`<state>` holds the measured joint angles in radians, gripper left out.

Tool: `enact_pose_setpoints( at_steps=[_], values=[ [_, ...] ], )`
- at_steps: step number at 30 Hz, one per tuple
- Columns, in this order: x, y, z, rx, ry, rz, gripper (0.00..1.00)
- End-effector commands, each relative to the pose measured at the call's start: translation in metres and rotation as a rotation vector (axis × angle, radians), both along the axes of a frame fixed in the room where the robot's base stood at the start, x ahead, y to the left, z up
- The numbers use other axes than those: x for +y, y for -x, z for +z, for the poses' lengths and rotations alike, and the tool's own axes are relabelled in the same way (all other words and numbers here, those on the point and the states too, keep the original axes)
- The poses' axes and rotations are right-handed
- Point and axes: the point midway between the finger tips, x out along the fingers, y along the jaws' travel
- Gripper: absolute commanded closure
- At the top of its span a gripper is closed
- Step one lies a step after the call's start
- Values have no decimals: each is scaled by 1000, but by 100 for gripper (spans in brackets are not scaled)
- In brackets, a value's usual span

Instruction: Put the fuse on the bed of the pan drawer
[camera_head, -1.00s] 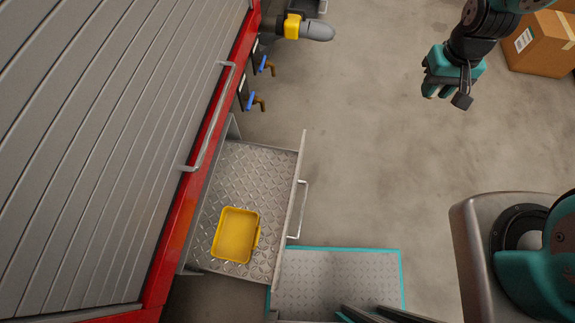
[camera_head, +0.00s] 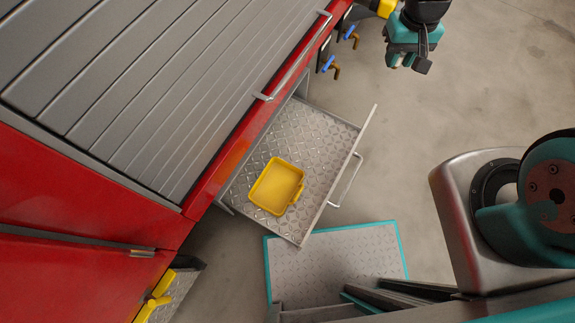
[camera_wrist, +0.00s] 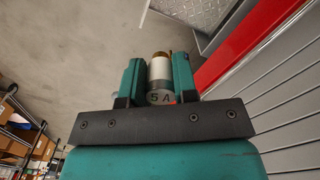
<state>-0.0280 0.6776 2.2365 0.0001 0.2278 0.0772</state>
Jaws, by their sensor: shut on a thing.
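The fuse (camera_wrist: 159,72) is a pale cylinder with a brass-coloured far end and a grey near end marked "5 A". My gripper (camera_wrist: 159,82) is shut on it in the wrist view, with a teal finger on each side. In the head view my gripper (camera_head: 402,62) is at the top, above the floor and to the right of the pan drawer; the fuse is hardly visible there. The pan drawer (camera_head: 328,150) is pulled out from the red cabinet, with a grey tread-plate bed. A yellow tray (camera_head: 276,186) lies on the bed, left of its middle.
The red cabinet (camera_head: 85,215) with grey slats fills the left. Blue-handled brass taps (camera_head: 328,65) stick out above the drawer. A teal-edged plate (camera_head: 335,262) is below the drawer. The drawer bed is bare above and right of the tray.

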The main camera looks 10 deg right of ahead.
Motion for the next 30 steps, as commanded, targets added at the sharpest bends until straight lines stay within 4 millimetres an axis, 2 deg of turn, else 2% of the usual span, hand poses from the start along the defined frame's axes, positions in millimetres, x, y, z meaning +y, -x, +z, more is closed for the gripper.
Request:
enact_pose_setpoints(
  at_steps=[1,3,24,30],
  values=[
    [4,-1,-38,-1,0,-9,99],
    [10,-1,-62,-2,0,-29,99],
    [61,-1,-287,-2,-1,-221,99],
    [74,0,-342,-2,-1,-272,99]
  ],
)
